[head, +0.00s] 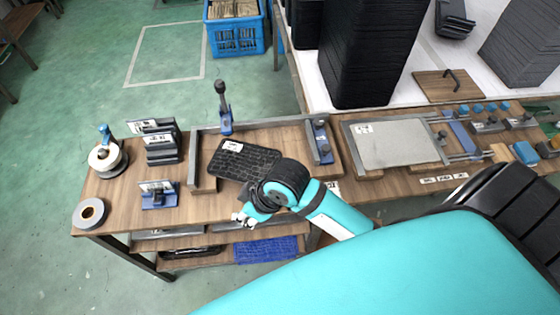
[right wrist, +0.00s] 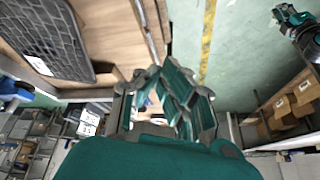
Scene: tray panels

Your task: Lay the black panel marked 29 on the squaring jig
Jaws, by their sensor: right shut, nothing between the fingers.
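The black panel (head: 240,163) lies flat inside the squaring jig, a little skewed to its bars, with a white label near its far left corner; I cannot read the number. It also shows in the right wrist view (right wrist: 45,25). The squaring jig (head: 265,123) has grey bars along the left, back and right. My right gripper (head: 241,218) is shut and empty at the table's front edge, apart from the panel; its arm hides the panel's front right corner. A teal and black part, seemingly my left gripper (right wrist: 290,18), is small in the right wrist view; its fingers are unclear.
Several dark panels stand in holders (head: 160,145) at the left, beside a tape dispenser (head: 107,157) and a tape roll (head: 90,213). An upright clamp handle (head: 222,100) rises behind the jig. A grey plate (head: 395,143) lies in a fixture to the right.

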